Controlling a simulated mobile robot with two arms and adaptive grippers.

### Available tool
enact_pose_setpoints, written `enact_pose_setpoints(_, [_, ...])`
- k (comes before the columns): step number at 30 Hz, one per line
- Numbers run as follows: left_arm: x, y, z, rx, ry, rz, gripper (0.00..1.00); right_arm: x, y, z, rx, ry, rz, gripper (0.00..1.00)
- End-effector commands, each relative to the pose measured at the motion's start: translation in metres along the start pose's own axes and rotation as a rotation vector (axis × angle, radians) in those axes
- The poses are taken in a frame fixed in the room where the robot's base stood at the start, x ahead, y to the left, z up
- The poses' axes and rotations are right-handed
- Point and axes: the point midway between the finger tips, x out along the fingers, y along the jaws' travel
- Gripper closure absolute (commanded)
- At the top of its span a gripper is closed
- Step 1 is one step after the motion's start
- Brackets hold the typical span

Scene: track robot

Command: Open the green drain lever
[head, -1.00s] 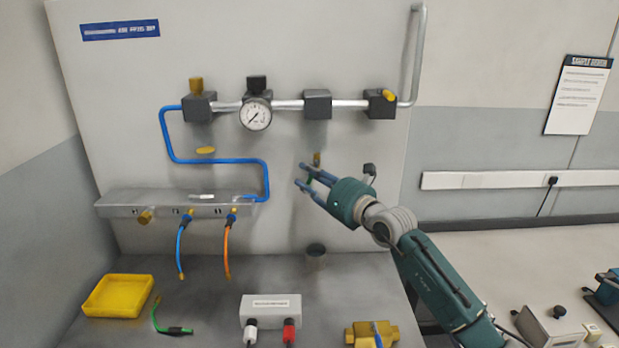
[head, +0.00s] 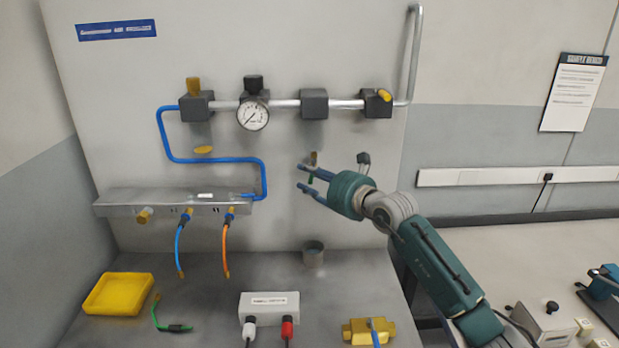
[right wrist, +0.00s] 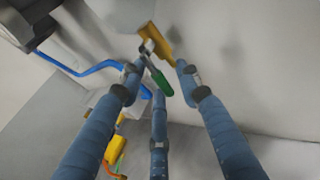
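The green drain lever (right wrist: 160,83) hangs from a brass valve (right wrist: 155,44) on the wall panel. In the right wrist view, the lever lies between the upper fingertips and just above the lower finger of the gripper (right wrist: 159,78). I cannot tell whether any finger touches it. My left gripper is out of view.
A pipe run with a gauge (head: 253,116) and dark blocks (head: 314,104) crosses the panel above the gripper. A grey manifold (head: 160,201) with blue and orange hoses is at left. A metal cup (head: 313,254), yellow tray (head: 119,294) and white box (head: 269,306) stand on the bench below.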

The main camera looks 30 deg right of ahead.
Motion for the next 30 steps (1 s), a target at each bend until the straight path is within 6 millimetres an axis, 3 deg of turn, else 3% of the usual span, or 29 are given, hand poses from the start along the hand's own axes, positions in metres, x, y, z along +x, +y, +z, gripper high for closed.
enact_pose_setpoints(11, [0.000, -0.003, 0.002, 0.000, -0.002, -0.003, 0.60, -0.007, 0.000, -0.001, 0.000, 0.000, 0.000, 0.66])
enact_pose_setpoints(24, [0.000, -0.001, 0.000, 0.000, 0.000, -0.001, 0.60, -0.089, 0.000, -0.002, 0.001, 0.001, -0.001, 0.66])
enact_pose_setpoints(30, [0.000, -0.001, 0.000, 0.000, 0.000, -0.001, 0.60, -0.114, 0.000, -0.001, 0.001, 0.000, 0.000, 0.66])
